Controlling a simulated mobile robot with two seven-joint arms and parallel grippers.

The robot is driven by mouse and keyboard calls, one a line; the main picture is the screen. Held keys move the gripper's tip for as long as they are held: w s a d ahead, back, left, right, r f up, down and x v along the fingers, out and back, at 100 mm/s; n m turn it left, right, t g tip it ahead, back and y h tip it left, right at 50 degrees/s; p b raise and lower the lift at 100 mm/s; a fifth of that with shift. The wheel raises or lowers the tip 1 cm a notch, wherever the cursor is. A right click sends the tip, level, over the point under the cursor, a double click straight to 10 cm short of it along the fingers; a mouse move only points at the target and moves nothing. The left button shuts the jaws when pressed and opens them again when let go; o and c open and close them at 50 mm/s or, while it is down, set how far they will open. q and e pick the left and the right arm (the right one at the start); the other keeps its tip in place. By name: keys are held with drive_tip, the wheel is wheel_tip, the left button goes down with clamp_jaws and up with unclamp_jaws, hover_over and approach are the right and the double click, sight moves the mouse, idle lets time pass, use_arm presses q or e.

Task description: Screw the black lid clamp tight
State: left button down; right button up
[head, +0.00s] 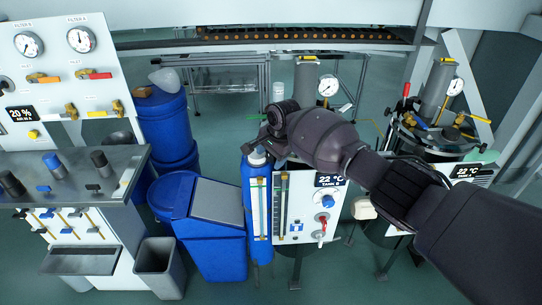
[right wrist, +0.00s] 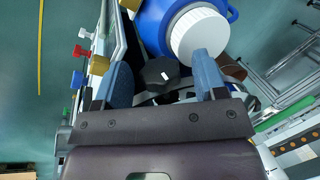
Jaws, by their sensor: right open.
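My right gripper (head: 264,138) is over the top of the tank B unit (head: 297,200) in the head view, and my arm hides much of the tank's lid. In the right wrist view the gripper (right wrist: 161,64) is open, its two blue-grey fingers apart. A black knob (right wrist: 158,73), which looks like the lid clamp's, shows between the fingers. I cannot tell whether either finger touches it. The clamp's knob is not clear in the head view. My left gripper is not in view.
A blue container with a white cap (right wrist: 200,35) is close to the right finger. A gauge (head: 328,86) stands behind my arm. Tank A's unit (head: 437,143) is at right.

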drive_tip(key=c, duration=0.9)
drive_tip(key=shift+s+r+t+y+p, duration=0.1)
drive_tip(key=shift+r+t+y+p, duration=0.25)
drive_tip(key=shift+p, duration=0.35)
drive_tip(key=shift+f+t+y+p, duration=0.15)
drive_tip(key=shift+t+y+p, duration=0.1)
drive_tip(key=shift+p, duration=0.05)
drive_tip(key=shift+s+d+f+t+y+p, duration=0.1)
drive_tip(key=shift+f+t+y+p, duration=0.15)
drive_tip(key=shift+t+y+p, duration=0.65)
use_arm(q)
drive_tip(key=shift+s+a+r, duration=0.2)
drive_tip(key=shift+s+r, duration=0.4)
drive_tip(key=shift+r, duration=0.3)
use_arm(e)
drive_tip(key=shift+f+t+y, duration=0.15)
drive_tip(key=shift+t+y, duration=0.35)
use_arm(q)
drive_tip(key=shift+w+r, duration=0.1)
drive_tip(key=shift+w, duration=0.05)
